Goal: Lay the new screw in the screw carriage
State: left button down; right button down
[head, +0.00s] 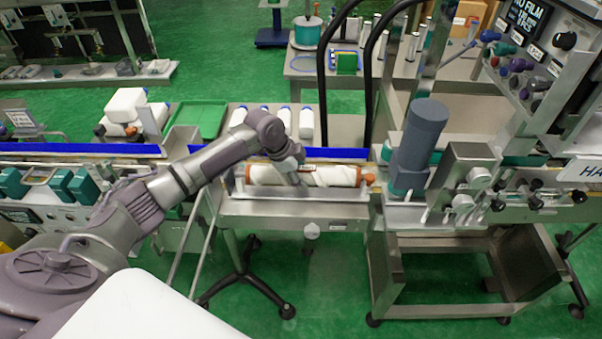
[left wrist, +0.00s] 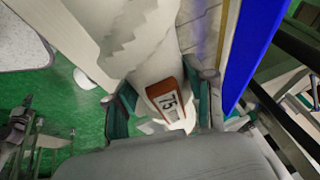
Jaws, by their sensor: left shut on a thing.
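The new screw (head: 335,176) is a white spiral piece with orange-brown ends. It lies lengthwise, level, in or just over the long metal screw carriage (head: 300,196) in the middle of the head view. In the left wrist view, the fingers stand on both sides of the white screw (left wrist: 155,70), around an orange-edged label reading 75. My fingers hide part of the screw. I cannot tell whether it rests fully on the carriage. My right gripper is not in view.
A blue rail (head: 80,149) runs along the conveyor behind the carriage. White bottles (head: 306,123) and a green tray (head: 200,118) stand beyond it. A tall grey cylinder (head: 423,135) and a machine with knobs stand right of the carriage. The floor in front is mostly open.

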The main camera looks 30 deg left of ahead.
pick_arm(q)
jog(key=shift+c, duration=2)
grip_release()
jog(key=shift+r, duration=0.1)
jog(key=b+v, duration=0.1)
jog(key=v, duration=1.1)
jog(key=shift+b, duration=0.3)
